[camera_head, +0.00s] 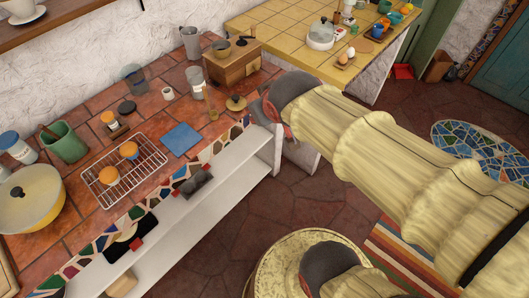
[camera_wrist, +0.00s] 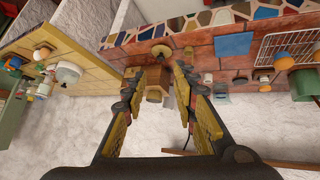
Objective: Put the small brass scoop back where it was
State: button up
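My gripper (camera_wrist: 160,76) is open in the wrist view, with nothing held between its fingers. In the head view the end of my arm is beyond the counter's right end, and the fingers are mostly hidden. I cannot identify the small brass scoop for sure. A round brass-coloured piece with a small knob (camera_head: 236,103) lies near the counter's front right corner; it also shows in the wrist view (camera_wrist: 161,50). A wooden grinder (camera_head: 232,66) with a brass bowl on top stands behind it; the wrist view shows the grinder (camera_wrist: 155,95) between the fingers.
The tiled counter (camera_head: 165,78) also holds a glass jar (camera_head: 197,88), a blue tile (camera_head: 181,138), a wire rack (camera_head: 122,178) with orange cups and a green pot (camera_head: 65,142). A white shelf (camera_head: 205,210) runs below. A yellow counter (camera_head: 285,28) stands behind right.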

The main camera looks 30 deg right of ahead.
jog(key=s+a+g+y, duration=0.1)
jog(key=s+a+g, duration=0.1)
jog(key=s+a, duration=0.4)
jog(key=s, duration=0.5)
jog(key=shift+s+f+g+y, duration=0.3)
jog(key=shift+s+f+y, duration=0.1)
